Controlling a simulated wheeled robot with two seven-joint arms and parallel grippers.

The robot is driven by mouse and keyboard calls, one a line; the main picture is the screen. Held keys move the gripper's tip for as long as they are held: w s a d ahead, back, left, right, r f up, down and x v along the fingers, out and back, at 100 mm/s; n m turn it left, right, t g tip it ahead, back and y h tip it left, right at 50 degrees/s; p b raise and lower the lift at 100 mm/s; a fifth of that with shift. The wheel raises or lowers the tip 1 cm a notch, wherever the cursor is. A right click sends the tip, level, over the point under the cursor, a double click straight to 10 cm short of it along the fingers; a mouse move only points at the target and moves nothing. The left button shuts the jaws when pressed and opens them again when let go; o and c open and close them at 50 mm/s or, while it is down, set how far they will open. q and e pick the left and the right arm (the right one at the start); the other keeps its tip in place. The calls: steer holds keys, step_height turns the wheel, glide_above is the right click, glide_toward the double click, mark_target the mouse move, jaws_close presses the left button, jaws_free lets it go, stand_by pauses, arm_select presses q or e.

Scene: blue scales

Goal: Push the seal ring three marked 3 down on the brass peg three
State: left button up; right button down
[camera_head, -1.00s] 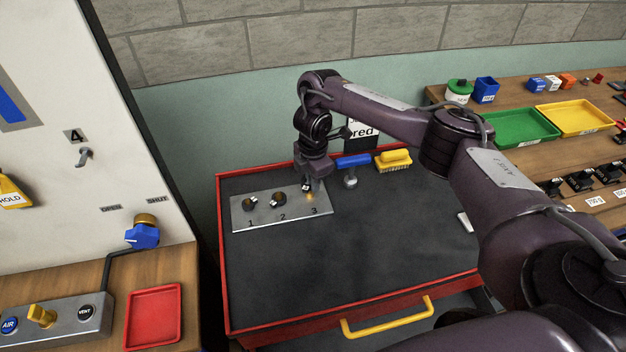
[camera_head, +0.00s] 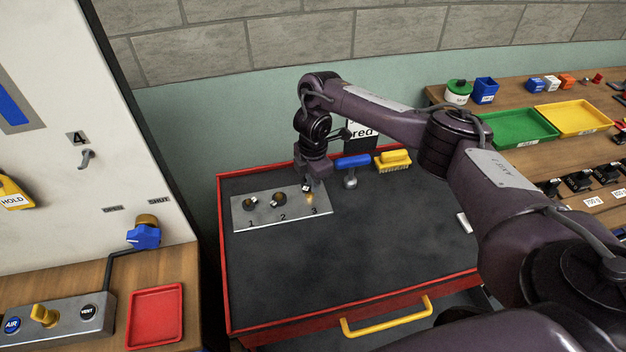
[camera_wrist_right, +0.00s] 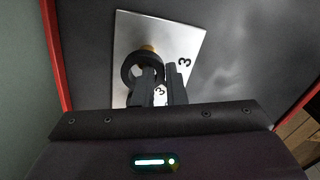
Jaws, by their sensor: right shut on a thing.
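My right gripper (camera_head: 312,184) is over the right end of the metal plate (camera_head: 240,216), by the number 3. It is shut on the black seal ring three (camera_wrist_right: 130,72), whose white tag marked 3 (camera_wrist_right: 160,91) shows between the fingers (camera_wrist_right: 165,88) in the right wrist view. The brass peg three (camera_head: 310,197) shows just below the ring in the head view. In the right wrist view its brass (camera_wrist_right: 148,48) shows at the ring's far edge. The fingers hide part of the ring, and I cannot tell whether the peg is inside it. My left gripper is not in view.
Dark rings stand at position 1 (camera_head: 250,203) and position 2 (camera_head: 279,200) on the plate. The front of the dark cart top (camera_head: 350,260) is clear.

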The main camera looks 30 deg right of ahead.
steer(key=shift+s+f+b, duration=0.1)
steer(key=shift+f+b, duration=0.45)
steer(key=shift+f, duration=0.25)
stand_by(0.7)
steer(key=shift+r, duration=0.1)
steer(key=shift+r+p, duration=0.45)
steer(key=shift+p, duration=0.15)
steer(key=shift+r+p, duration=2.3)
steer(key=shift+r, duration=0.2)
steer(key=a+r+m+b, duration=0.4)
steer(key=a+r+m, duration=0.3)
steer(key=m, duration=0.1)
steer(key=s+a+r+m+b, duration=0.2)
steer(key=s+m+b, duration=0.2)
steer(key=s+m, duration=0.6)
steer(key=shift+s+a+m, duration=0.15)
steer(key=shift+m, duration=0.15)
